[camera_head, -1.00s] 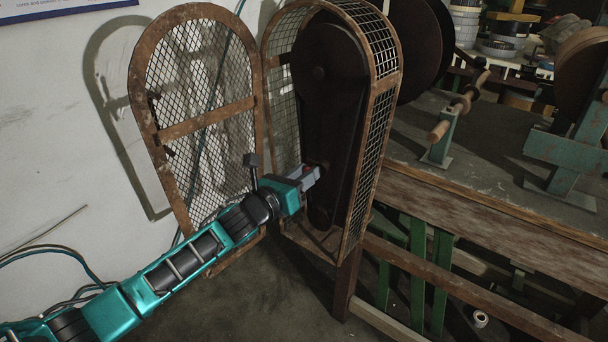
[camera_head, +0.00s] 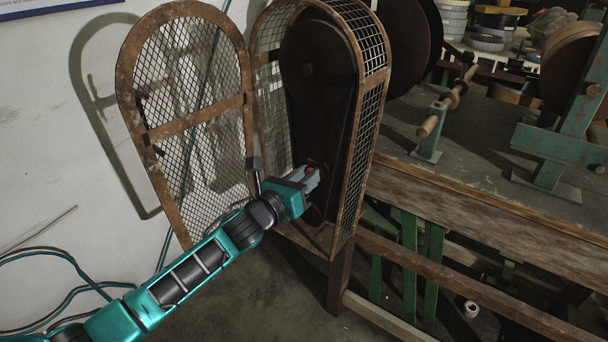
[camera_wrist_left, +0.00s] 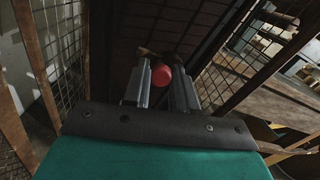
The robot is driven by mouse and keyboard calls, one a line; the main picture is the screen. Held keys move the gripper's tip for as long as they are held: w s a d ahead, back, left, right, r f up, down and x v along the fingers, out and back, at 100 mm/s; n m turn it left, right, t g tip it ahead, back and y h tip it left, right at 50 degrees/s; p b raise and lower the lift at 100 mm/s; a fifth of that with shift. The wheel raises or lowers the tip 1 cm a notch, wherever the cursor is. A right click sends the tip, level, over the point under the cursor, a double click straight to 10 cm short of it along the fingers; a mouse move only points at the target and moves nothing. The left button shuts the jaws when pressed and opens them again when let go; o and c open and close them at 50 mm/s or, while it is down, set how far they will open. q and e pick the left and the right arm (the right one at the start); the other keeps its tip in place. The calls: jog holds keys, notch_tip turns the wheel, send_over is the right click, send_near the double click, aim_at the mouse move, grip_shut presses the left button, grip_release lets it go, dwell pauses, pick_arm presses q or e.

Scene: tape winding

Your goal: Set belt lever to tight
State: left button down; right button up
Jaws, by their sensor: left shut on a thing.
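My left gripper (camera_head: 311,176) reaches into the open belt guard, in front of the dark belt housing. In the left wrist view its two grey fingers (camera_wrist_left: 163,88) are shut on the red knob of the belt lever (camera_wrist_left: 161,74). The rest of the lever is mostly hidden by the gripper and the dark housing. The belt (camera_head: 312,110) runs inside the guard, very dark. My right gripper is not in view.
The rusty mesh guard door (camera_head: 197,130) stands swung open to the left, close to my left arm. The guard's mesh side (camera_head: 364,140) borders the gripper on the right. A workbench (camera_head: 470,190) with winding gear stands further right.

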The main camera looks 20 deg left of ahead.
pick_arm(q)
jog(key=c, duration=0.9)
grip_release()
jog(key=shift+s+d, duration=0.1)
jog(key=shift+d, duration=0.15)
jog(key=p+v, duration=0.1)
jog(key=v, duration=1.2)
jog(key=shift+p, duration=0.35)
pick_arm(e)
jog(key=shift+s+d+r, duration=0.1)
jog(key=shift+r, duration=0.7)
